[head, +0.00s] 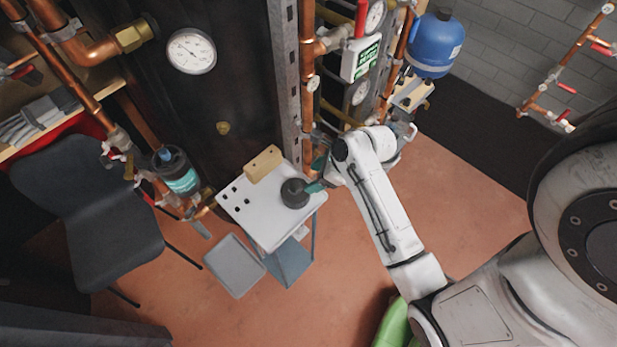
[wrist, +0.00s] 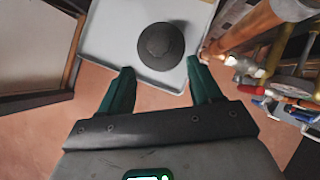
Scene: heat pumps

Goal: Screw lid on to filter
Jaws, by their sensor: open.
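A round black lid (head: 295,193) lies on the white top of a small table (head: 262,226). It also shows in the wrist view (wrist: 161,46), just beyond my fingertips and centred between them. My gripper (head: 314,187) has green fingers and is at the table's right side, close to the lid. In the wrist view my gripper (wrist: 160,78) is open with nothing between the fingers. What looks like the filter, a dark cylinder with a teal band (head: 178,172), stands by the copper pipes left of the table. Whether its top is open is too small to tell.
A wooden block (head: 264,163) stands at the table's back edge. Copper pipes (head: 308,60) with valves and a steel post rise behind it. A dark chair (head: 85,215) is at the left. A grey tray (head: 234,266) sits below the table.

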